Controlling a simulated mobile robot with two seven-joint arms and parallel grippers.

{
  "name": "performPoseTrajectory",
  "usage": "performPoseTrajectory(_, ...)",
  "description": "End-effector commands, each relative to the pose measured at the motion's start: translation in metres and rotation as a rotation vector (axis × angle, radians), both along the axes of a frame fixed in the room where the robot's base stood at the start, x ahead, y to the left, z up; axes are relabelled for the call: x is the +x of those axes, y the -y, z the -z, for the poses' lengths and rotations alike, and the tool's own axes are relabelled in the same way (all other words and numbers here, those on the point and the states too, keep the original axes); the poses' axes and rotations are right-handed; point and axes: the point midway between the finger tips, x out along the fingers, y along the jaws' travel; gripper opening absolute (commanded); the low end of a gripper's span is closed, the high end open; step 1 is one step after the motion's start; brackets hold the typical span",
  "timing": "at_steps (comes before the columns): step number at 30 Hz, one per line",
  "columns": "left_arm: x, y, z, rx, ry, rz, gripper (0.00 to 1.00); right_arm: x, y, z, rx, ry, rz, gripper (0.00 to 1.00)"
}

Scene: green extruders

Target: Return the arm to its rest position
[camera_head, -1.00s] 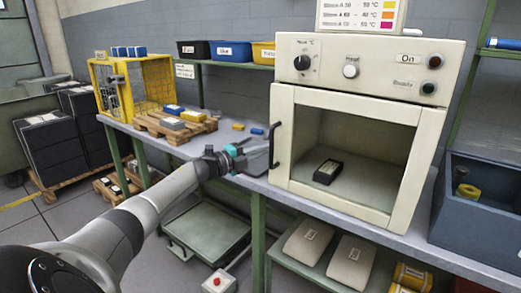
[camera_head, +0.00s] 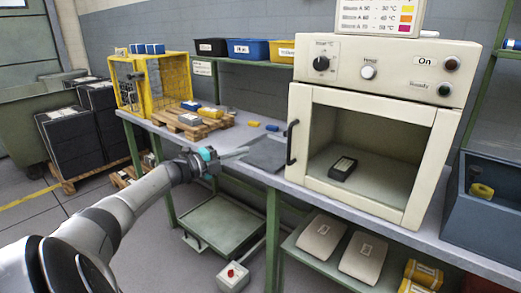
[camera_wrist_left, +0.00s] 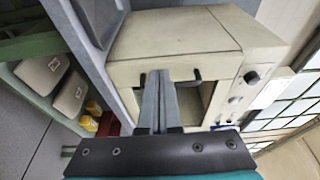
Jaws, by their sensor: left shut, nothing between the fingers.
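My left gripper (camera_head: 243,153) reaches in from the left in the head view, over the front edge of the bench. Its two grey fingers (camera_wrist_left: 158,100) lie together in the left wrist view, shut with nothing between them. The fingertips are apart from the dark handle (camera_head: 291,142) of the cream oven (camera_head: 305,98), to its left. The oven also shows ahead of the fingers in the left wrist view (camera_wrist_left: 180,35). My right gripper is in neither view.
The oven's front shows an open cavity with a black block (camera_head: 343,168) inside. A wooden pallet (camera_head: 180,125) with blocks and a yellow cage (camera_head: 125,92) stand at the bench's left. Sacks (camera_head: 320,236) lie on the lower shelf. A blue-grey bin (camera_head: 490,235) stands right.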

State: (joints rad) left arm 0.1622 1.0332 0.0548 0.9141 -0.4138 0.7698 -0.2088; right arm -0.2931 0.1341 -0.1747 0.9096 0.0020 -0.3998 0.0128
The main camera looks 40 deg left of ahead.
Motion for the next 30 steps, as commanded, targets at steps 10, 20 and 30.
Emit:
performPoseTrajectory(10, -0.003, -0.002, 0.006, -0.010, -0.007, -0.006, 0.00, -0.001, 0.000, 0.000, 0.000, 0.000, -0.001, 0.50)
performPoseTrajectory(20, -0.038, 0.021, 0.184, -0.370, -0.249, -0.273, 0.00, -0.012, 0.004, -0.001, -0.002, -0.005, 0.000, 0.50)
performPoseTrajectory(30, -0.160, 0.116, 0.394, -0.738, -0.641, -0.643, 0.00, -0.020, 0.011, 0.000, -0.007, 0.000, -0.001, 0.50)
